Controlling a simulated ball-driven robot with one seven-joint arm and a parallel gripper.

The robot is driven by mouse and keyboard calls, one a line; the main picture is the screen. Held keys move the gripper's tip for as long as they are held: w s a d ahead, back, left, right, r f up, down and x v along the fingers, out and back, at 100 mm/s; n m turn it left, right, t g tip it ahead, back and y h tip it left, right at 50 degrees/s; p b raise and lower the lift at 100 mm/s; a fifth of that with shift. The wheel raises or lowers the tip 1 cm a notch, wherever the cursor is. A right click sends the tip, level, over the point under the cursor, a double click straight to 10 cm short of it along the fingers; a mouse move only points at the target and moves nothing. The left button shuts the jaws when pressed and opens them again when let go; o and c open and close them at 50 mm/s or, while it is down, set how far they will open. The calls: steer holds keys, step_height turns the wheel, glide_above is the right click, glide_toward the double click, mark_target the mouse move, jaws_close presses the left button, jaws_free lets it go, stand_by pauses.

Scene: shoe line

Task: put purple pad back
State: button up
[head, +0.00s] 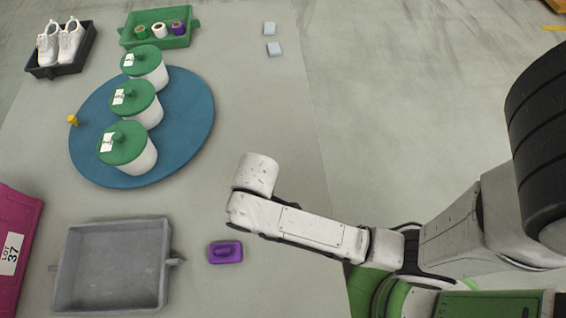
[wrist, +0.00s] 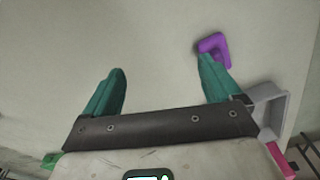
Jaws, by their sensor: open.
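The purple pad (head: 225,252) lies on the grey table surface in the head view, just right of an empty grey tray (head: 67,268). It has a raised handle on top. In the wrist view the purple pad (wrist: 213,46) shows at the tip of the right finger, which hides part of it. My gripper (wrist: 162,65) is open, with nothing between its two teal fingers. Whether the right finger touches the pad I cannot tell. In the head view my arm reaches in from the right above the pad, and the fingers cannot be made out.
A blue round mat (head: 190,125) holds three white pots with green lids. A green tray (head: 180,42) with spools and a dark tray (head: 43,72) with white shoes stand at the back. A magenta box (head: 15,235) is at left.

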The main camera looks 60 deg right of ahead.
steer(key=s+d+r+m, duration=0.3)
steer(key=s+d+r, duration=0.3)
steer(key=s+d, duration=0.1)
steer(key=shift+s+d+m, duration=0.3)
steer(key=shift+s, duration=0.45)
